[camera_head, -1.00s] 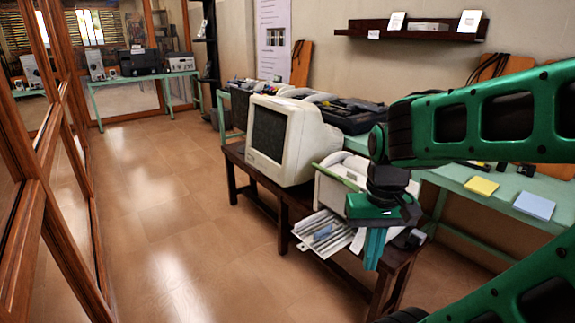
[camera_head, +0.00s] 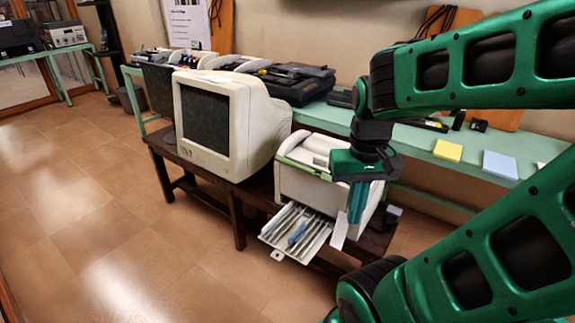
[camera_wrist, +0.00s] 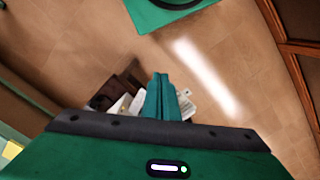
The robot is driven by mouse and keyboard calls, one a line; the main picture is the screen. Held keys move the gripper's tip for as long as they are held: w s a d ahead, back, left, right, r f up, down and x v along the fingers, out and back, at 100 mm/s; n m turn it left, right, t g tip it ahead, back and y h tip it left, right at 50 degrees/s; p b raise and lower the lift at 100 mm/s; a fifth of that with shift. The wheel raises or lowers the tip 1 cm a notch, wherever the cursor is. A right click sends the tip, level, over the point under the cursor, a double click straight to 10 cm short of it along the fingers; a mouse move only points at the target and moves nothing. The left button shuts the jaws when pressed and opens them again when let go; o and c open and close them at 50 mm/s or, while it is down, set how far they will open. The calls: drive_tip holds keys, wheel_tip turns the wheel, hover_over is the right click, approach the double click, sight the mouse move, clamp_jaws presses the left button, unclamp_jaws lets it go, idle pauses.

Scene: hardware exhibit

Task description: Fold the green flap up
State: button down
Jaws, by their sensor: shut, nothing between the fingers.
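A white printer (camera_head: 310,190) stands at the right end of the dark wooden table. A green strip, which looks like the flap (camera_head: 304,169), runs along its upper front edge. In the wrist view my gripper (camera_wrist: 160,78) covers part of the tray (camera_wrist: 187,103).
A bulky monitor (camera_head: 238,150) stands left of the printer on the dark table (camera_head: 238,183). A green bench (camera_head: 420,142) behind holds black cases, a yellow pad (camera_head: 447,151) and a blue pad (camera_head: 500,165). The floor (camera_head: 110,240) at the left is clear.

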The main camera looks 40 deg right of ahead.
drive_tip(key=n+t+h, duration=0.2)
drive_tip(key=n+h, duration=0.4)
drive_tip(key=n, duration=2.2)
approach(304, 170)
drive_tip(key=w+a+f, duration=0.1)
drive_tip(key=a+f, duration=0.1)
drive_tip(key=a, duration=0.4)
drive_tip(key=w+x, duration=0.1)
drive_tip(key=x, duration=0.9)
drive_tip(key=shift+w+d+r, duration=0.25)
drive_tip(key=shift+d+r, duration=0.35)
drive_tip(key=shift+r, duration=0.1)
drive_tip(key=shift+w+d+r, duration=0.2)
drive_tip(key=shift+d+r, duration=0.4)
drive_tip(key=shift+r, duration=0.05)
